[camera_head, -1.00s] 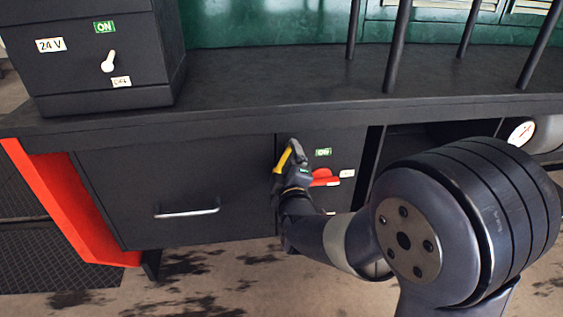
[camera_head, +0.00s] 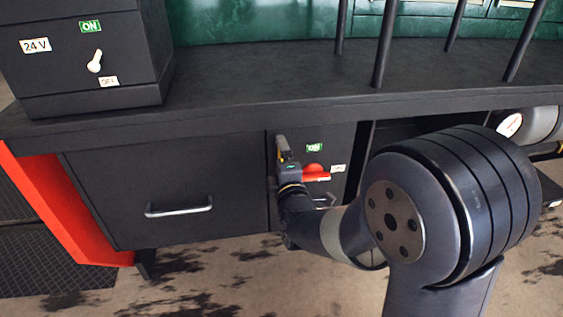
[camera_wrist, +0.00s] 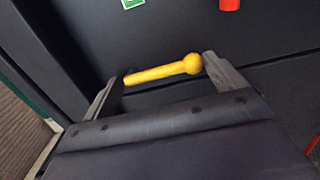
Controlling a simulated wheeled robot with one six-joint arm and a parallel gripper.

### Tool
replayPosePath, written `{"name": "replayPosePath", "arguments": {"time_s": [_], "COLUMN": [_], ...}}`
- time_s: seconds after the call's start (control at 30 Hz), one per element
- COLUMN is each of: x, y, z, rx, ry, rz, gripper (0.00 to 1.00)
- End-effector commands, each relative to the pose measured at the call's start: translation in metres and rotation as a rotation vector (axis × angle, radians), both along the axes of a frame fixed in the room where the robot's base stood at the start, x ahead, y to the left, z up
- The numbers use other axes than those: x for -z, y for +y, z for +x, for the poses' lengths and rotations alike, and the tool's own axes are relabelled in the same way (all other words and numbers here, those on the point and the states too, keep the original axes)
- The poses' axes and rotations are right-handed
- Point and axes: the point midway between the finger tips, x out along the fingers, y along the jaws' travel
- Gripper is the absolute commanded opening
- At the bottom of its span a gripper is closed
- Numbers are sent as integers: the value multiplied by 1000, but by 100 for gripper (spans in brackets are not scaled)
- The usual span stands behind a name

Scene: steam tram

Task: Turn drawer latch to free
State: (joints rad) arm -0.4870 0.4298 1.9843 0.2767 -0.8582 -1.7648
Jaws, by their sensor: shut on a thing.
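The yellow latch lever (camera_wrist: 160,72) with a round knob lies between the two fingers of my gripper (camera_wrist: 168,82) in the wrist view. It is nearly level there, its knob end close to the right finger and its other end at the left finger. My gripper is shut on it. In the head view, my gripper (camera_head: 284,152) is at the dark cabinet front, beside the edge of the wide drawer (camera_head: 165,185). The lever is hidden or too small to make out there.
A red switch handle (camera_head: 313,172) with a green ON label (camera_head: 314,147) is just right of my gripper. The wide drawer has a metal handle (camera_head: 179,208). A box with a white toggle (camera_head: 95,62) stands on the black worktop (camera_head: 260,85) overhanging the cabinet. Posts (camera_head: 392,45) rise behind.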

Motion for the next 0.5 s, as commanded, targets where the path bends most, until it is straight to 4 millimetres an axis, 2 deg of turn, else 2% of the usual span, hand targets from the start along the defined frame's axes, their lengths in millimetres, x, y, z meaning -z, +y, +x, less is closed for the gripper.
{"name": "replayPosePath", "arguments": {"time_s": [0.03,0.27,0.3,0.4,0.5], "x": [-7,-8,-8,-7,-6], "y": [-1,-1,-1,0,0], "z": [2,2,2,2,1], "rx": [4,3,3,2,2], "ry": [-20,-21,-21,-19,-17], "rz": [0,-1,-1,-1,0], "gripper": [49,49,93,100,100]}}
